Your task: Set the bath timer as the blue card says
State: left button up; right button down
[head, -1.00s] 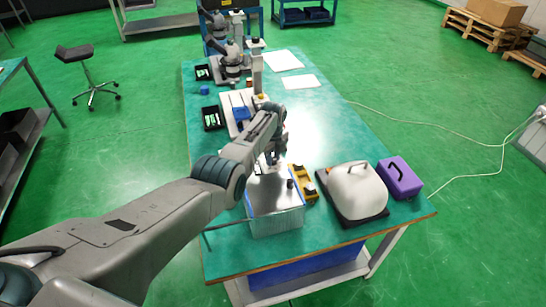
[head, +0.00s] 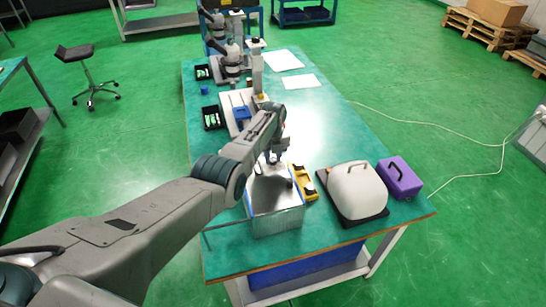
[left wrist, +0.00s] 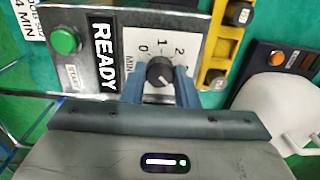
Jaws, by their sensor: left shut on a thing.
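The bath's control panel shows in the left wrist view with a black timer knob (left wrist: 160,72) on a white dial plate (left wrist: 133,42). The figures 0, 1 and 2 and the word MIN are readable; where the knob points is not clear. My left gripper (left wrist: 161,90) is shut on the knob, one blue finger on each side. It also shows in the head view (head: 272,157) above the box-shaped bath (head: 277,222). A green START button (left wrist: 65,40) and the word READY lie left of the dial. I cannot make out a blue card. My right gripper is out of view.
A yellow holder with black parts (head: 302,184) stands right of the bath. Beyond it are a white domed cover (head: 357,190) on a black base and a purple case (head: 399,178). A white label reading 4 MIN (left wrist: 30,18) is partly cut off. White sheets lie at the back.

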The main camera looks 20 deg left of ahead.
aim_at(273, 159)
pick_arm(q)
jog(key=o, duration=1)
jog(key=shift+r, duration=0.5)
notch_tip(273, 159, up, 10)
jog(key=b, duration=0.1)
jog(key=shift+b, duration=0.4)
jog(key=shift+f, duration=0.15)
